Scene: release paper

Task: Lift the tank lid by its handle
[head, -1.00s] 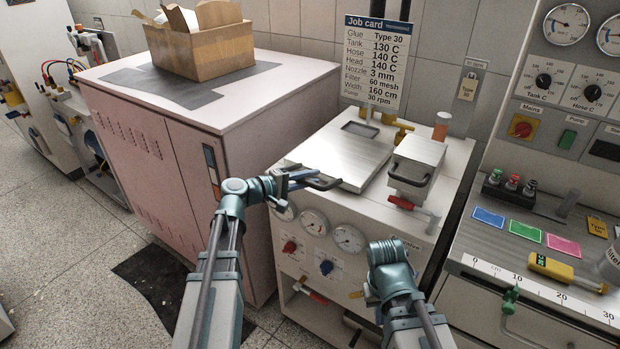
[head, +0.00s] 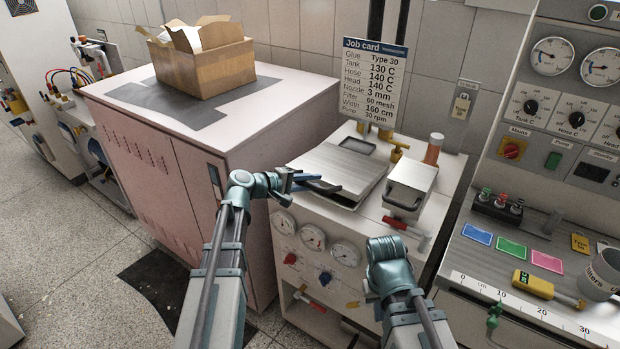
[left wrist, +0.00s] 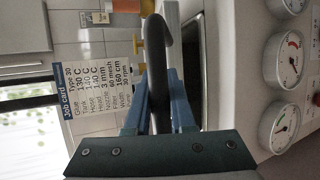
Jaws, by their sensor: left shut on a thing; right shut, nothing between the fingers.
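The tank lid (head: 341,170) is a flat brushed-metal plate on top of the white machine. Its front edge sits slightly raised, with a thin dark gap showing below. My left gripper (head: 307,183) is shut on the dark lid handle (head: 326,188) at the lid's front edge. In the left wrist view the dark curved handle (left wrist: 158,75) runs between the blue fingers of my left gripper (left wrist: 158,100). My right gripper (head: 388,250) is low in front of the machine, apart from the lid. Its fingers are hidden behind the wrist.
A smaller metal box (head: 410,183) with a dark handle stands right of the lid, near a red lever (head: 394,222). The job card (head: 371,82) stands behind. A pink cabinet (head: 180,190) is close on the left. A control bench (head: 540,250) is on the right.

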